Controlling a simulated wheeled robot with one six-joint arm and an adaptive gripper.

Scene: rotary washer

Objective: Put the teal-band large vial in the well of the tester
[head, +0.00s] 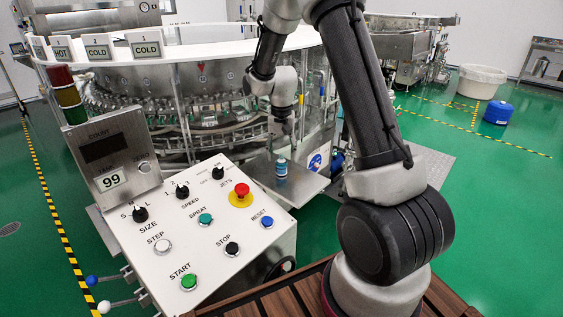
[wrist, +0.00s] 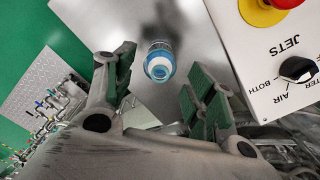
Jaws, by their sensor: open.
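The teal-band vial (head: 281,168) stands upright on a grey metal shelf (head: 303,186) at the side of the washer. In the wrist view the vial (wrist: 158,64) is seen from above, showing a blue-teal ring around a pale centre. My gripper (wrist: 163,82) is open, with one green-padded finger on each side of the vial's line and gaps to both. In the head view my gripper (head: 283,128) hangs just above the vial, its fingers small and hard to make out. I cannot pick out the tester or its well in either view.
A white control panel (head: 222,252) with buttons and a red stop knob (head: 242,190) stands left of the shelf. The rotary washer (head: 200,95) with its glass guard is behind. A white tub (head: 482,82) and a blue drum (head: 499,113) stand far right on open green floor.

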